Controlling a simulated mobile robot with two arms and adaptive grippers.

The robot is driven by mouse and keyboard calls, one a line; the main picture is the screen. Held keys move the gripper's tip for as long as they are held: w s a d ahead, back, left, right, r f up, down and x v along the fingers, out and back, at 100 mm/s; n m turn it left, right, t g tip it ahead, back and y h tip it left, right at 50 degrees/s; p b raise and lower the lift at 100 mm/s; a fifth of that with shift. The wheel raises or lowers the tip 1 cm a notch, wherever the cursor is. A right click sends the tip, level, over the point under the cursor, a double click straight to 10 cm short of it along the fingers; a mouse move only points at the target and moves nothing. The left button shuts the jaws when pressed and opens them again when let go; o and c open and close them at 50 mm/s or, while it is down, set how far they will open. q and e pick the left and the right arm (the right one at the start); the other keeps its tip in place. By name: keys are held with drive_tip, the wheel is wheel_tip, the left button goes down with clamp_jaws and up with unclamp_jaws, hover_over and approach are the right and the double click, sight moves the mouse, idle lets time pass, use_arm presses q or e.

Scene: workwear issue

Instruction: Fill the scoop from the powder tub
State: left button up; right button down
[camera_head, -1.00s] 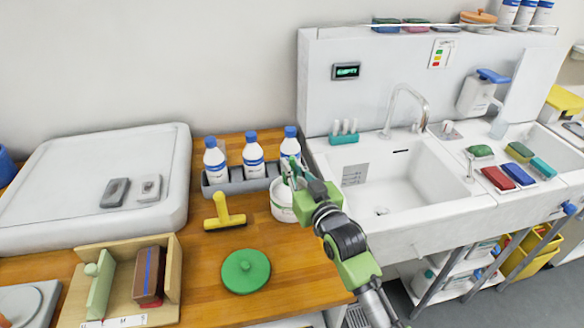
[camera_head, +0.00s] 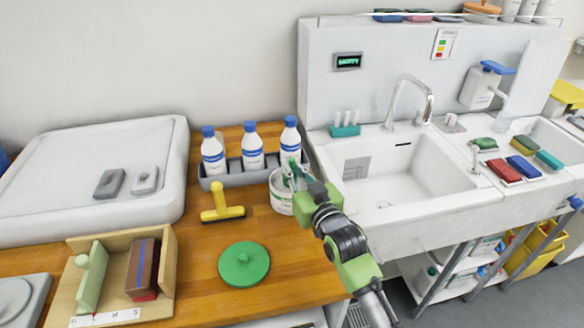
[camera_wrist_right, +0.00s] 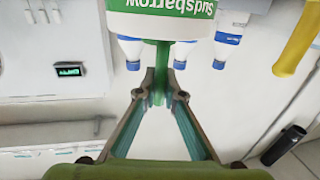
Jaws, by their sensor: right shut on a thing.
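The white powder tub (camera_head: 281,203) stands open on the wooden counter, left of the sink. In the right wrist view its white wall with a green label (camera_wrist_right: 165,5) shows upside down at the top. My right gripper (camera_head: 294,174) is at the tub's mouth, in front of part of it. Its fingers close on a green handle, the scoop (camera_wrist_right: 160,72). The scoop's bowl is hidden, and I cannot see how much powder it holds. A round green lid (camera_head: 244,264) lies on the counter in front of the tub. My left gripper is out of view.
Several white bottles with blue caps stand in a grey rack (camera_head: 230,178) close behind the tub. A yellow squeegee-like tool (camera_head: 222,213) lies left of it. The sink basin (camera_head: 400,180) is to the right. A wooden box (camera_head: 120,310) stands front left.

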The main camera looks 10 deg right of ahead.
drive_tip(key=shift+f+b, duration=0.3)
drive_tip(key=shift+f, duration=0.35)
idle(0.9)
wheel_tip(320, 180, up, 7)
drive_tip(key=p, duration=0.7)
drive_tip(key=shift+r, duration=0.2)
drive_tip(key=shift+f, duration=0.15)
idle(0.4)
